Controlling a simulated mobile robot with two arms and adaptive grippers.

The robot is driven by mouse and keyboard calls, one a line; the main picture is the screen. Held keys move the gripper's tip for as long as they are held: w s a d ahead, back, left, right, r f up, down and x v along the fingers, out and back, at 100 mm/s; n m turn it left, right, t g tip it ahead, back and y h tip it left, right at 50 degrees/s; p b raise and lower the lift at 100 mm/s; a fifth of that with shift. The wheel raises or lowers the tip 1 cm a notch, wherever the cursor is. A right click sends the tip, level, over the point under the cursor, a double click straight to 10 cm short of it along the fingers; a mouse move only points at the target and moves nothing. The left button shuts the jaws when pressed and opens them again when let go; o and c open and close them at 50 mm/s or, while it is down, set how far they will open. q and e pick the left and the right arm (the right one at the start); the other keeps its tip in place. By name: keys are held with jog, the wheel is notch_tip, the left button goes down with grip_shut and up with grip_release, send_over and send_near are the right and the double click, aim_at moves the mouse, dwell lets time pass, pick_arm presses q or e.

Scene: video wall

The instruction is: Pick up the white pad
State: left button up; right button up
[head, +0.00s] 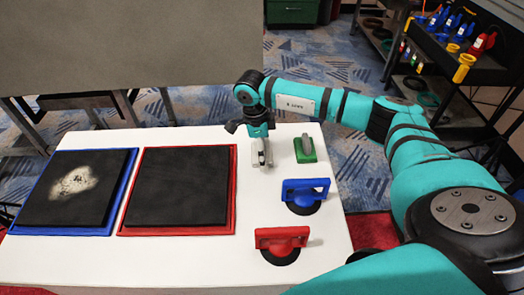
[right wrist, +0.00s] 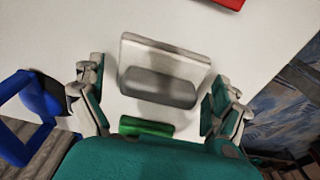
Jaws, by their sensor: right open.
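The white pad (right wrist: 165,52) has a flat pale plate and a thick grey handle, seen in the right wrist view on the white table (head: 165,262). My right gripper (head: 262,152) is over it at the table's far side and hides most of it in the head view. In the right wrist view, my right gripper (right wrist: 157,88) is open, with one finger on each side of the pad and visible gaps between. I cannot tell how high the fingertips are above the table. My left gripper is not in view.
A green pad (head: 306,157) with a grey handle stands close to the right. Red (head: 234,190) and blue (head: 62,231) framed black panels lie left. A large grey panel (head: 130,45) rises behind.

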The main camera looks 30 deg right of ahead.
jog(key=c, duration=1)
jog(key=shift+r, duration=0.1)
jog(key=shift+r+p, duration=0.45)
jog(key=shift+r, duration=0.1)
jog(key=r, duration=0.1)
jog(key=p, duration=0.1)
jog(key=r+p, duration=0.1)
jog(key=shift+s+a+r, duration=0.25)
jog(key=shift+a+r, duration=0.05)
jog(key=shift+r, duration=0.05)
jog(key=s+a+p, duration=0.1)
jog(key=s+a, duration=0.2)
jog(key=s+a+p, duration=0.1)
jog(key=s+a, duration=0.2)
jog(key=a, duration=0.1)
jog(key=s+a+r+p, duration=0.1)
jog(key=s+a, duration=0.1)
jog(key=a, duration=0.1)
jog(key=shift+s+a+p, duration=0.25)
jog(key=shift+s+p, duration=0.05)
jog(key=shift+s, duration=0.1)
jog(key=shift+s+a, duration=0.5)
jog(key=shift+a, duration=0.1)
